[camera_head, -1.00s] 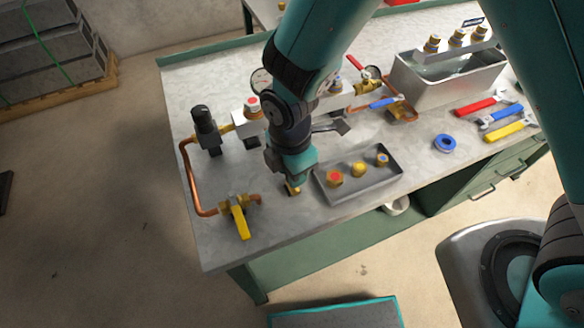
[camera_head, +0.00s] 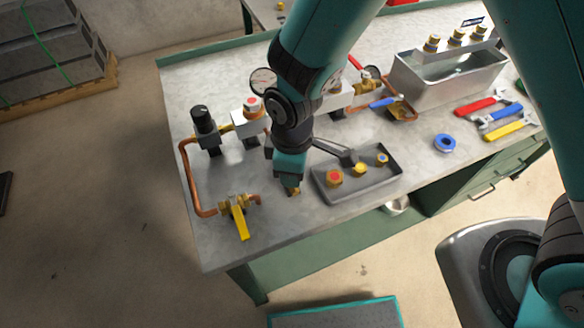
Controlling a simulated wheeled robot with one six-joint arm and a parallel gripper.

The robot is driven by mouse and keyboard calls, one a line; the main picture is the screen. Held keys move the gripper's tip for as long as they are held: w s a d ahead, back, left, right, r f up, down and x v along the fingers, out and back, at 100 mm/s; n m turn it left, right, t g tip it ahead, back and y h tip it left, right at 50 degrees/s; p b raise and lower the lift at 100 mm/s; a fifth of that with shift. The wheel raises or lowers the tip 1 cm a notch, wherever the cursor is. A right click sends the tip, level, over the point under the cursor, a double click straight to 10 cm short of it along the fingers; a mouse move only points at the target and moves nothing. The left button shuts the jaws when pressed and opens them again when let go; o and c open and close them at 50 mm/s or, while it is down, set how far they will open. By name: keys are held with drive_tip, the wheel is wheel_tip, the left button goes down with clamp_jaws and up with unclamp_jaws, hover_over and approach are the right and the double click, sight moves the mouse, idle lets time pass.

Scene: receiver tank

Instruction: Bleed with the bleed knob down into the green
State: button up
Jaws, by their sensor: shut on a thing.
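My gripper (camera_head: 292,184) points down at the bench's front part, at the lower end of my wrist. It is shut on a small brass piece that looks like the bleed knob (camera_head: 295,191); the wrist hides most of the jaws and the grip itself. A round pressure gauge (camera_head: 262,80) shows left of my arm, partly covered; its needle and green band are too small to read.
A yellow-handled valve (camera_head: 240,222) on copper pipe stands left of my gripper. A grey tray (camera_head: 335,194) with several coloured-top fittings lies close on its right. A black-knobbed regulator (camera_head: 204,125) and a red-topped block (camera_head: 250,115) stand behind. Wrenches (camera_head: 478,106) lie far right.

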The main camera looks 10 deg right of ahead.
drive_tip(key=shift+m, duration=0.3)
drive_tip(key=o, duration=0.9)
drive_tip(key=shift+o, duration=0.2)
wheel_tip(320, 180, up, 18)
drive_tip(key=b, duration=0.1)
drive_tip(key=shift+w+f, duration=0.25)
drive_tip(key=shift+w, duration=0.1)
drive_tip(key=shift+d, duration=0.15)
drive_tip(key=s+d+r+m+y, duration=0.4)
drive_tip(key=s+d+r+m, duration=0.2)
drive_tip(key=s+d, duration=0.4)
drive_tip(key=shift+s+m+t, duration=0.3)
drive_tip(key=shift+s+m, duration=0.3)
drive_tip(key=shift+s, duration=0.15)
